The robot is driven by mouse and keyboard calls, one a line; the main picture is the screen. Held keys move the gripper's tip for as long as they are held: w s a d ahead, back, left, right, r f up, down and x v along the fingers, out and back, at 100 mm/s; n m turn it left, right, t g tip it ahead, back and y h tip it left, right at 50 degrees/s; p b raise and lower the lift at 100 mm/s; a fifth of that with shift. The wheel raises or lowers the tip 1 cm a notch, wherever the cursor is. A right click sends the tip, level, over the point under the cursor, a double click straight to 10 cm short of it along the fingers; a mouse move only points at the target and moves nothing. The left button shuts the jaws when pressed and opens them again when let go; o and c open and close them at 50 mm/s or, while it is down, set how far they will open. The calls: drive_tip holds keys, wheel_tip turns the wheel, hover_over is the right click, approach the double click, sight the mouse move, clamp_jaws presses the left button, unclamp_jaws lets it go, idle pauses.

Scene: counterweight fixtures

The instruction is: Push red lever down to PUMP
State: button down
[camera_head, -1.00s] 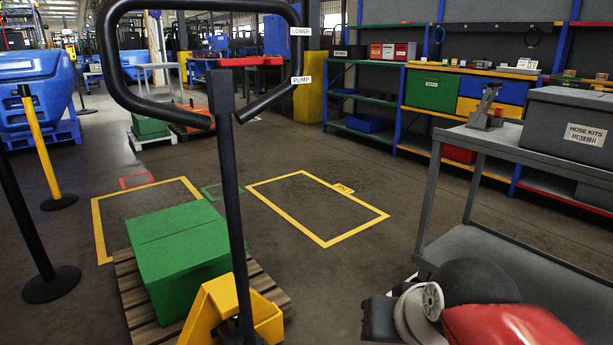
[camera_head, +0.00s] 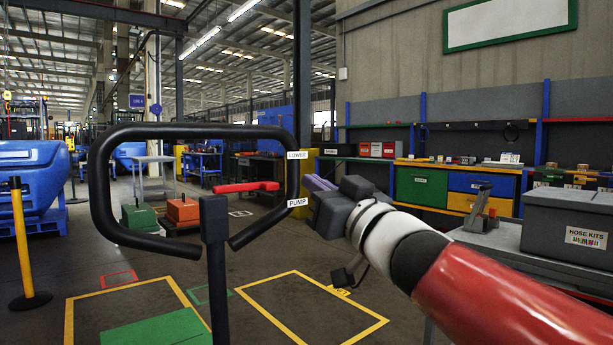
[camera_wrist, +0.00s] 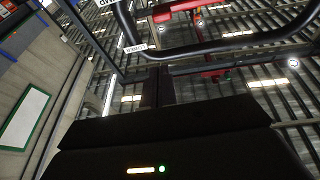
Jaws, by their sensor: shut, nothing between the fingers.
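The red lever (camera_head: 246,187) sits on top of the black post (camera_head: 214,240), inside the black loop handle (camera_head: 180,131). It lies about level, its tip between the LOWER label (camera_head: 297,155) and the PUMP label (camera_head: 298,202). My gripper (camera_head: 312,183) is just right of the loop in the head view, at about the lever's height. Its pale purple fingers are shut and empty, apart from the lever in the picture. In the wrist view the red lever (camera_wrist: 183,11) shows at the top, with the PUMP label (camera_wrist: 135,48) below left and my dark gripper (camera_wrist: 158,86) below it.
A grey cart with a HOSE KITS box (camera_head: 568,222) stands at the right. Yellow floor outlines (camera_head: 253,298) mark open floor. A yellow post (camera_head: 22,245) stands left.

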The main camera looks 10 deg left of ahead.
drive_tip(key=a+r, duration=0.1)
drive_tip(key=a, duration=0.1)
wheel_tip(320, 180, up, 3)
drive_tip(key=p, duration=0.2)
hover_over(272, 190)
drive_tip(key=shift+n+g+y, duration=0.3)
drive_tip(key=shift+n+y, duration=0.1)
drive_tip(key=f, duration=0.1)
drive_tip(key=f+b, duration=0.1)
drive_tip(key=d+f+b, duration=0.1)
drive_tip(key=f, duration=0.1)
drive_tip(key=shift+s+d, duration=0.1)
drive_tip(key=shift+s, duration=0.3)
drive_tip(key=shift+f, duration=0.1)
wheel_tip(272, 190, down, 2)
drive_tip(key=m+t+h, duration=0.1)
drive_tip(key=m, duration=0.2)
drive_tip(key=shift+b, duration=0.4)
drive_tip(key=shift+f, duration=0.3)
